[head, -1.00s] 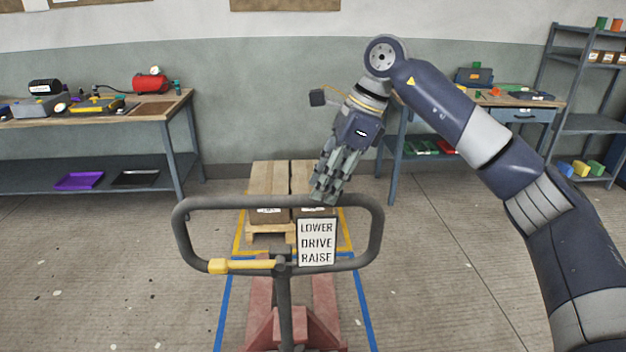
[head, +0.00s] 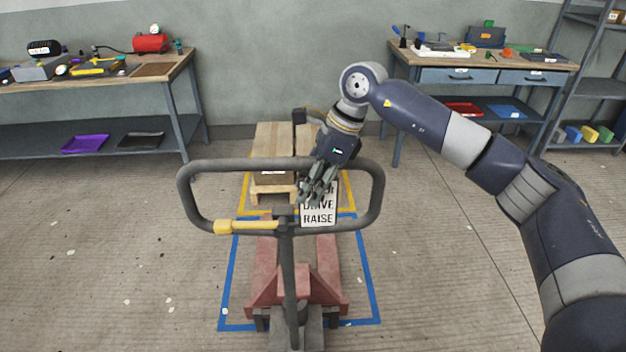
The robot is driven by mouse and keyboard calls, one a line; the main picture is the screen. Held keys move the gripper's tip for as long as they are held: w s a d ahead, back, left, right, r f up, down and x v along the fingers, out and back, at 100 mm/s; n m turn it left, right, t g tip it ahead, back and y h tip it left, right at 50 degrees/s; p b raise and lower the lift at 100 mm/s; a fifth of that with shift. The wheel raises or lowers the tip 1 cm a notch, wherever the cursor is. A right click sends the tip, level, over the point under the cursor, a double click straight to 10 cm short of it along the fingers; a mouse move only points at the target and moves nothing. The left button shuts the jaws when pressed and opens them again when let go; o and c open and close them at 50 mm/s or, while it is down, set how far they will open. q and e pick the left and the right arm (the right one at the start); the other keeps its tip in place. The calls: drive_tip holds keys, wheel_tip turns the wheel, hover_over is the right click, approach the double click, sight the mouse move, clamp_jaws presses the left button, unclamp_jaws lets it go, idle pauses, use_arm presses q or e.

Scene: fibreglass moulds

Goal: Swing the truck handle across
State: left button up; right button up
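The truck handle (head: 184,190) is a dark grey loop on an upright post (head: 288,275), with a yellow lever (head: 238,226) on its lower bar. A white sign (head: 319,218) on it reads LOWER, DRIVE, RAISE, its top lines partly covered. The red pallet truck (head: 298,285) stands below on the floor. My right gripper (head: 316,197) points down in front of the sign, inside the loop's outline. Its fingers look close together, but I cannot tell whether they grip anything. My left gripper is out of view.
A pallet with boxes (head: 272,180) stands behind the handle in a yellow floor outline. Blue tape (head: 228,275) frames the truck. Workbenches stand at the left (head: 108,85) and right (head: 480,68). The floor on both sides is clear.

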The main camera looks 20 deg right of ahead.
drive_tip(key=shift+c, duration=0.2)
clamp_jaws()
drive_tip(key=a+m, duration=0.1)
drive_tip(key=a+m+t+b, duration=0.1)
drive_tip(key=m, duration=0.1)
drive_tip(key=shift+s+a+r, duration=0.15)
drive_tip(key=shift+s+a, duration=0.15)
drive_tip(key=shift+s, duration=0.05)
